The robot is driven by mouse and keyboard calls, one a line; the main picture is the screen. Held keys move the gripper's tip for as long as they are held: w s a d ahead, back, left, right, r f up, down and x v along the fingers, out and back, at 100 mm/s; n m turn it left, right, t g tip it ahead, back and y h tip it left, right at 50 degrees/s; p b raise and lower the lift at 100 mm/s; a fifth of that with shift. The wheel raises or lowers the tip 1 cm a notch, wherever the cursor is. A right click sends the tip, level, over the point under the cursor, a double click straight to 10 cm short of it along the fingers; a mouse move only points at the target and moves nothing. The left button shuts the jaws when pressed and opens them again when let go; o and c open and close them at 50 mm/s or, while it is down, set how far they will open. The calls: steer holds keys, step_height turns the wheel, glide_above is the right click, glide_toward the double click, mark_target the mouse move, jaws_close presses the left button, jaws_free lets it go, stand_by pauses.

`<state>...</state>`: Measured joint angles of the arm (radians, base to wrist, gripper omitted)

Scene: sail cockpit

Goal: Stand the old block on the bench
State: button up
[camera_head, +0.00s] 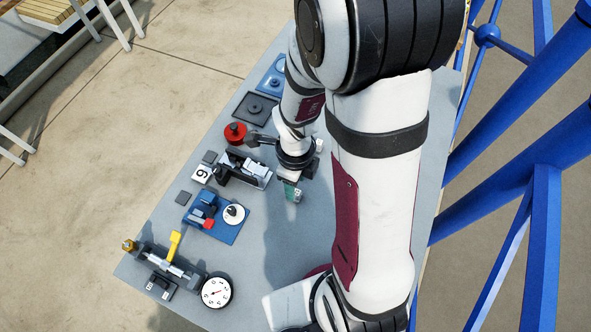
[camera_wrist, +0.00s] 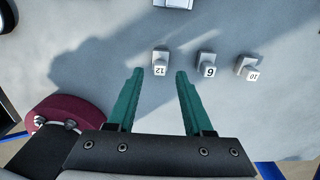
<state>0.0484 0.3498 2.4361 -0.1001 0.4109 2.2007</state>
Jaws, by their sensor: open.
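In the wrist view three small pale-grey blocks with white numbered faces stand apart in a row on the grey bench (camera_wrist: 100,70). The block marked 12 (camera_wrist: 160,58) is in line with the gap between my fingertips, at or just beyond them. To its right are a block marked 6 or 9 (camera_wrist: 206,60) and a block marked 10 (camera_wrist: 248,66). I cannot tell which is the old one. My gripper (camera_wrist: 159,76) is open, its green fingers apart with nothing held.
On the bench's left side are a white plate marked 9 (camera_head: 201,174), a black-and-silver vice-like fixture (camera_head: 250,168), a red round part (camera_head: 235,132), a blue device (camera_head: 204,206), a clamp with a yellow handle (camera_head: 175,243) and a round dial (camera_head: 216,292). Blue tubes rise at right.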

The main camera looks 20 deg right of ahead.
step_height(320, 180, up, 9)
steer(key=s+a+r+n+y, duration=0.1)
steer(key=s+a+r+n, duration=0.1)
steer(key=s+n, duration=0.4)
steer(key=s+a+r+n, duration=0.2)
steer(key=s+r+n, duration=0.3)
steer(key=n, duration=1)
steer(key=shift+s+a+r+y, duration=0.25)
steer(key=shift+s+a+y, duration=0.15)
steer(key=shift+s, duration=0.5)
steer(key=o, duration=0.7)
steer(key=w+d+n, duration=0.1)
steer(key=w+n, duration=0.1)
steer(key=w, duration=0.1)
steer(key=w+d+r+n, duration=0.1)
steer(key=w+n, duration=0.1)
steer(key=w, duration=0.1)
steer(key=w+d+r+n, duration=0.1)
steer(key=w+d+n, duration=0.1)
steer(key=w+n, duration=0.1)
steer(key=shift+r+h, duration=0.25)
steer(key=shift+h, duration=0.15)
steer(key=shift+o, duration=0.4)
steer(key=w+d+n+h, duration=0.1)
steer(key=w+d+n, duration=0.4)
steer(key=w+n, duration=0.2)
steer(key=shift+w+d+n, duration=0.3)
steer(key=shift+w, duration=0.65)
step_height(320, 180, down, 10)
steer(key=shift+w, duration=0.15)
